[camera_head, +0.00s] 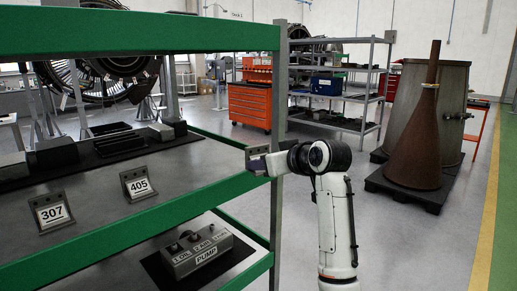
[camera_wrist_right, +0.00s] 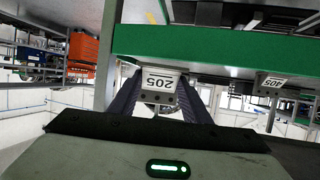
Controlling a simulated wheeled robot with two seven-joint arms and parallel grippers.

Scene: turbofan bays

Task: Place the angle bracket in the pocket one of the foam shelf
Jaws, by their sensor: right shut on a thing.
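An angle bracket with a white 205 label (camera_wrist_right: 160,80) is between the dark fingers of my right gripper (camera_wrist_right: 160,98), its label upside down in the wrist view. In the head view the right gripper (camera_head: 262,162) is shut on this grey bracket (camera_head: 258,155) beside the green front edge of the shelf (camera_head: 150,219), near the corner post. A dark foam strip (camera_head: 90,160) lies along the back of the shelf, with dark and grey blocks on it. I cannot tell which part is pocket one. My left gripper is not in view.
Brackets labelled 307 (camera_head: 52,212) and 405 (camera_head: 138,184) stand on the grey shelf near its front. A pump box (camera_head: 197,250) sits on the level below. A green upper beam (camera_head: 140,32) runs above, and a grey post (camera_head: 279,120) stands at the corner.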

